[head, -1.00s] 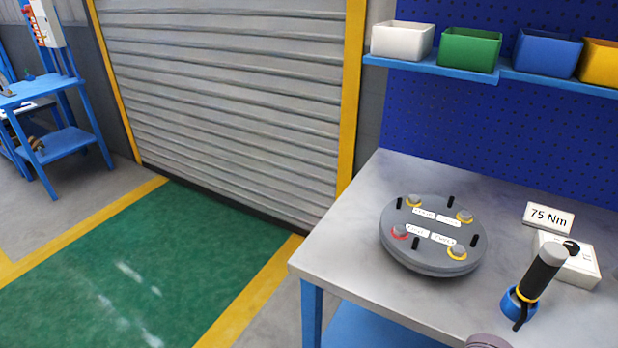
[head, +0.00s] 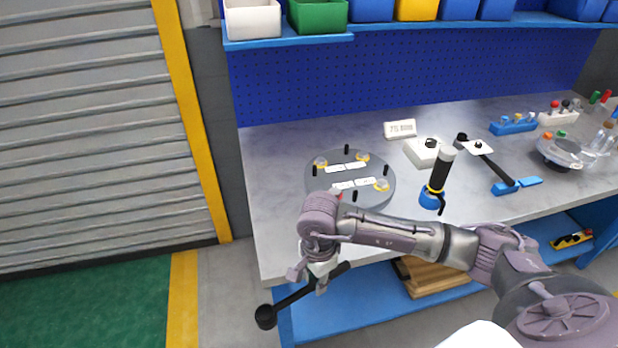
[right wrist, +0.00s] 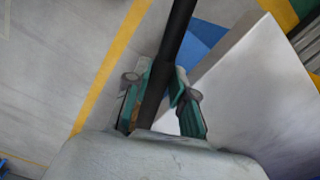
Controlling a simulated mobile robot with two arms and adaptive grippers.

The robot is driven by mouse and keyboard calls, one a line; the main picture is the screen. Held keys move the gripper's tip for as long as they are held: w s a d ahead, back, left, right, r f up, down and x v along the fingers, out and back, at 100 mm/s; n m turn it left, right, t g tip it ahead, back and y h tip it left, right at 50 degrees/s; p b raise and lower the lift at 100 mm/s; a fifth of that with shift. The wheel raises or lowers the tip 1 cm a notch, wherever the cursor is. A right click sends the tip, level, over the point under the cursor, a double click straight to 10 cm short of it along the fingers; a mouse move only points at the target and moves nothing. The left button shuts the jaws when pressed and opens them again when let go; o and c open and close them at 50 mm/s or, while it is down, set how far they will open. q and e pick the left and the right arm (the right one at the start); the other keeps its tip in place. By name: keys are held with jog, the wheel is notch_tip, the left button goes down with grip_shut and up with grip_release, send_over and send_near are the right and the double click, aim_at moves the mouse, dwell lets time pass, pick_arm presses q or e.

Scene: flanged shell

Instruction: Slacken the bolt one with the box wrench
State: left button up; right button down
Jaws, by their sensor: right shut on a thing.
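The grey flanged disc (head: 318,190) lies on the bench, with several bolts on yellow rings, short black pins and white labels too small to read. A red mark at its near left edge is mostly hidden by my right arm, and I cannot tell which bolt is bolt one. My right gripper (head: 322,279) is in front of the bench's front edge, below and nearer than the disc. It is shut on a long black wrench (head: 292,299), whose round end points down-left. In the right wrist view the dark wrench shaft (right wrist: 174,50) runs between the teal fingers (right wrist: 160,98). My left gripper is out of view.
On the bench (head: 270,230), right of the disc, stand a black-handled tool in a blue holder (head: 431,199), a white box (head: 425,152), a sign (head: 400,129) and another long black tool (head: 492,165). Bins (head: 253,18) sit on the shelf above. The floor left of the bench is clear.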

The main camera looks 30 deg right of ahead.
jog(key=w+d+r+m+p, duration=0.2)
jog(key=w+r+m+p, duration=0.2)
jog(key=m, duration=1.1)
jog(key=w+d+r+m+p, duration=0.3)
jog(key=w+r+m+p, duration=0.2)
jog(key=r+m, duration=0.6)
jog(key=w+m, duration=0.2)
jog(key=m, duration=0.2)
jog(key=shift+w+d+r+m, duration=0.15)
jog(key=shift+w+r+m, duration=0.1)
jog(key=shift+w+m, duration=0.1)
jog(key=shift+s+f+b, duration=0.15)
jog(key=shift+f+b, duration=1.35)
jog(key=shift+f, duration=1.1)
jog(key=shift+a+f+b, duration=0.2)
jog(key=shift+f+b, duration=0.9)
jog(key=shift+f, duration=0.3)
jog(key=shift+s+d, duration=0.1)
